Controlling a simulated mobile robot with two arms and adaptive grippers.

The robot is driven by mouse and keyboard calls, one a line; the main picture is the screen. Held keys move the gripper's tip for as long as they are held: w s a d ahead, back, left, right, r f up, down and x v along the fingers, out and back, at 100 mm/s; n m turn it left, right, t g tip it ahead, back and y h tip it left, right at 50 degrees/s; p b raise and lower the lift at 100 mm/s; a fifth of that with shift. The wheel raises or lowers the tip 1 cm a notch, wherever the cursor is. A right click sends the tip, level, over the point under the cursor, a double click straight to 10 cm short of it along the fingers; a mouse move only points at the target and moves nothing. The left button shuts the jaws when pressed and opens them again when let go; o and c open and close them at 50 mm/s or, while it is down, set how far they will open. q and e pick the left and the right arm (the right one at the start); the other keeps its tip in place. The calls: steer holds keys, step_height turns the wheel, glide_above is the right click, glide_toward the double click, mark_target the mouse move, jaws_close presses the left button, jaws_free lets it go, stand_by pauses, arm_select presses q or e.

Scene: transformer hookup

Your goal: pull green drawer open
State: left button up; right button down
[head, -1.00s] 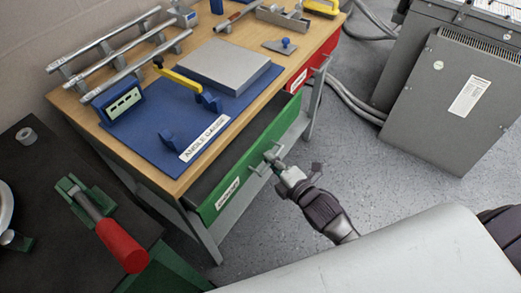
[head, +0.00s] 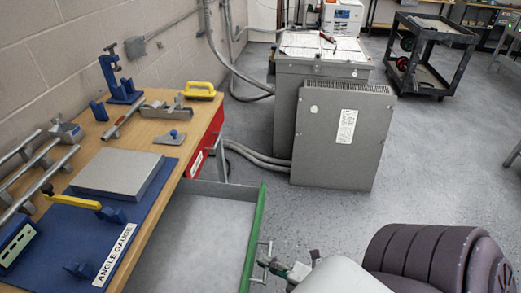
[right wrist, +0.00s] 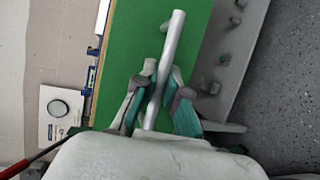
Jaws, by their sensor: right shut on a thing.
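The green drawer (head: 253,237) stands pulled out from under the wooden workbench, and its pale grey inside shows, bare where visible. Its green front fills the upper part of the right wrist view (right wrist: 128,45). My right gripper (head: 268,262) is at the outer side of that front. In the right wrist view my right gripper (right wrist: 160,95) is shut on the drawer's grey bar handle (right wrist: 173,40), one finger on each side of it. The drawer's near end is cut off by the head view's lower edge. My left gripper is not in view.
The workbench (head: 150,146) carries a blue mat with a grey plate (head: 125,174) and a yellow-handled tool. A red drawer (head: 205,145) sits farther along the bench. A grey transformer cabinet (head: 340,135) stands beyond.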

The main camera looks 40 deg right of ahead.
steer(key=c, duration=1.2)
jaws_free()
steer(key=v, duration=1.2)
